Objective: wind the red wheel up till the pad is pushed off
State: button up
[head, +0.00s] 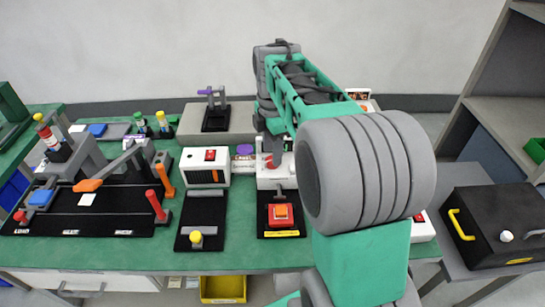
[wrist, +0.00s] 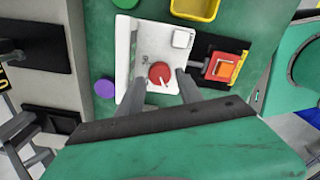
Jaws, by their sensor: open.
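The red wheel (wrist: 160,73) is a round red knob with a pale mark, on the face of a white unit (wrist: 141,45) in the wrist view. A small white square pad (wrist: 182,39) sits on the same unit, near its upper right corner; I cannot tell whether it is the task's pad. My gripper (wrist: 160,80) is open, with one grey finger on each side of the wheel; contact cannot be told. In the head view the white unit (head: 268,180) is partly hidden by my arm, and a bit of red shows near the gripper.
A red box with an orange button (head: 281,212) stands just in front of the unit. A white box with a red button (head: 205,167) is to its left. A purple disc (wrist: 105,88) lies beside the unit. A yellow bin (head: 223,289) is below the bench edge.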

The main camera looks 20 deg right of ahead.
notch_tip(320, 180, down, 2)
jog(key=shift+f, duration=0.2)
grip_shut()
dwell(0.4)
